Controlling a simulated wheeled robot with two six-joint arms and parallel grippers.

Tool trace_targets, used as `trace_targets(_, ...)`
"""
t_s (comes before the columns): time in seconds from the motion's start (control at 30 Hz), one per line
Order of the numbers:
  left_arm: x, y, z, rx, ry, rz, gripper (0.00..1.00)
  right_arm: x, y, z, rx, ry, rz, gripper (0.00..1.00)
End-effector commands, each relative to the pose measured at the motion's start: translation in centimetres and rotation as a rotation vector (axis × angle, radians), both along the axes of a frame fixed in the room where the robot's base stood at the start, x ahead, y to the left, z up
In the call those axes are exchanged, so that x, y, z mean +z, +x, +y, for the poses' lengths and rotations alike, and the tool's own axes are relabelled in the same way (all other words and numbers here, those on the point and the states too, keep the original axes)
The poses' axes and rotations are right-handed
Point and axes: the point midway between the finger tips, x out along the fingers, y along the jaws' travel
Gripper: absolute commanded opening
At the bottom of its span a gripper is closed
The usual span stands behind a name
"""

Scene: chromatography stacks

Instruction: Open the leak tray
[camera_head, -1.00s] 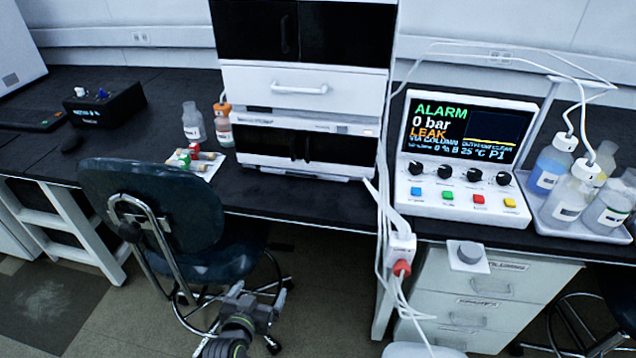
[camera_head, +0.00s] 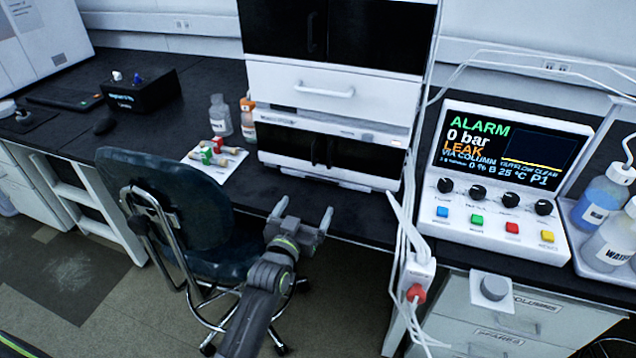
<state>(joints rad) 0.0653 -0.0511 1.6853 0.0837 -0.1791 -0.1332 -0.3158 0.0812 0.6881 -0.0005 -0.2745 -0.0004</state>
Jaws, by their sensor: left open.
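The white instrument stack (camera_head: 330,130) stands on the dark bench at the centre. A white drawer front with a bar handle (camera_head: 325,91) sits between its black-fronted modules and looks closed. A second light handle (camera_head: 300,124) shows at the top of the lower module. I cannot tell which of these is the leak tray. My left gripper (camera_head: 305,215) is open and empty, in front of the bench edge and below the stack, apart from it. My right gripper is not in view.
A dark chair (camera_head: 165,200) stands left of my left arm. The alarm console (camera_head: 505,180), reading LEAK, stands to the right, with cables (camera_head: 407,220) hanging between.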

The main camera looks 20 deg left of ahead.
Motion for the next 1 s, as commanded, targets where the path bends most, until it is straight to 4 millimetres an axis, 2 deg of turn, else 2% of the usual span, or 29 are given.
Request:
trace_targets(0.3, -0.2, 5.8, -0.2, -0.002, 0.003, -0.002, 0.91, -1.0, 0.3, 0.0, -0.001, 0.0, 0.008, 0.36)
trace_targets(0.5, -0.2, 8.3, -0.3, -0.001, 0.002, -0.001, 0.91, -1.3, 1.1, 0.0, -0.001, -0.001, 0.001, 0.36)
trace_targets(0.7, -0.1, 9.4, -0.3, 0.0, 0.001, 0.0, 0.91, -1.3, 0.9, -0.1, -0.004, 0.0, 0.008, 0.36)
trace_targets(1.0, 0.0, 9.5, -0.3, 0.0, 0.0, 0.0, 0.9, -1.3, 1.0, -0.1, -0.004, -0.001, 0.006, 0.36)
